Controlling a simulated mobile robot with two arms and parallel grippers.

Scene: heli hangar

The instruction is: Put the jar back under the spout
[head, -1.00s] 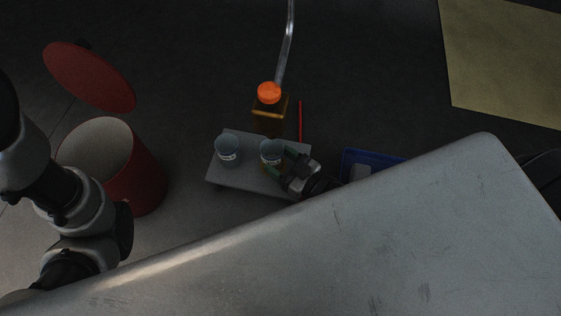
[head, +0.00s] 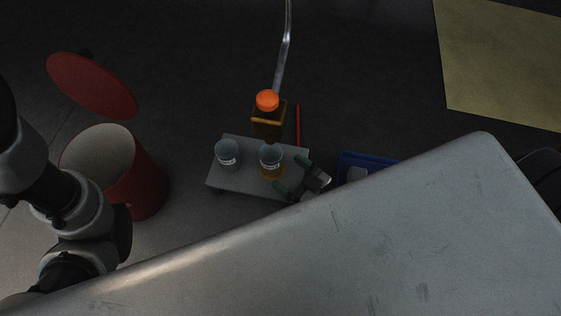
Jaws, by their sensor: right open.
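A jar with amber liquid in its lower part (head: 271,161) stands upright on a small grey stand (head: 242,182). A second, clear jar with a label (head: 227,155) stands to its left on the same stand. A bent metal pipe (head: 286,45), which may be the spout, comes down from the top and ends by the orange cap of an amber bottle (head: 268,122) behind the stand. My right gripper (head: 294,175) is open and empty, its fingers just to the lower right of the amber jar. My left gripper is not in view; only arm links show at left.
A large grey surface (head: 380,235) fills the front and hides part of my right arm. A red bin (head: 146,185) stands open at left, its red lid (head: 93,84) behind it. A blue tray (head: 372,158) and a thin red rod (head: 298,126) are near the stand.

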